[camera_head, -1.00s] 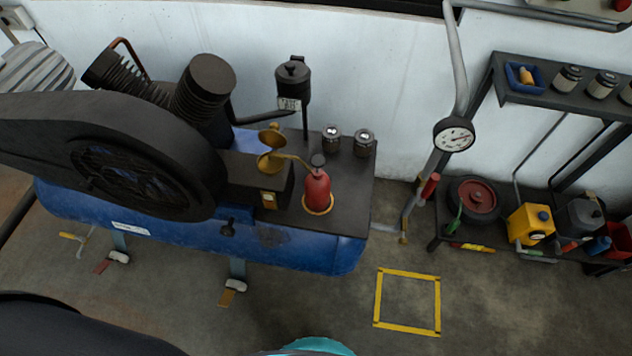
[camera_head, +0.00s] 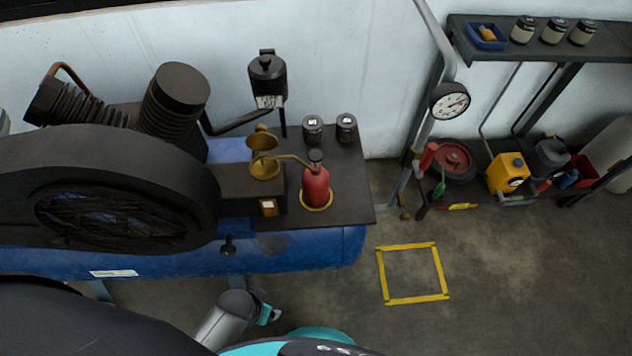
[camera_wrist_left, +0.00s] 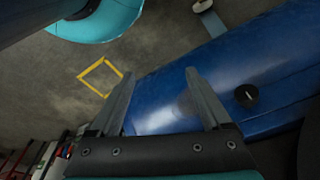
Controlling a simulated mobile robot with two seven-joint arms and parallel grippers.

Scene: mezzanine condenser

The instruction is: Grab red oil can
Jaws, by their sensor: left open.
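The red oil can (camera_head: 315,187) stands upright on the yellow ring at the right end of the compressor's dark top plate (camera_head: 352,205). It has a dark cap and a thin brass spout reaching left. My left gripper (camera_wrist_left: 160,74) is open and empty in the left wrist view, with the blue tank beyond its fingers. The oil can is not visible in that view. In the head view, part of my arm shows at the bottom, below the tank and well short of the can. My right gripper is not in view.
A brass funnel-shaped cup (camera_head: 264,168) with a raised lid stands left of the can. Two dark jars (camera_head: 346,127) stand behind it. The black flywheel guard (camera_head: 110,195) fills the left. A gauge (camera_head: 449,101) hangs right. Floor around the yellow square (camera_head: 414,300) is clear.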

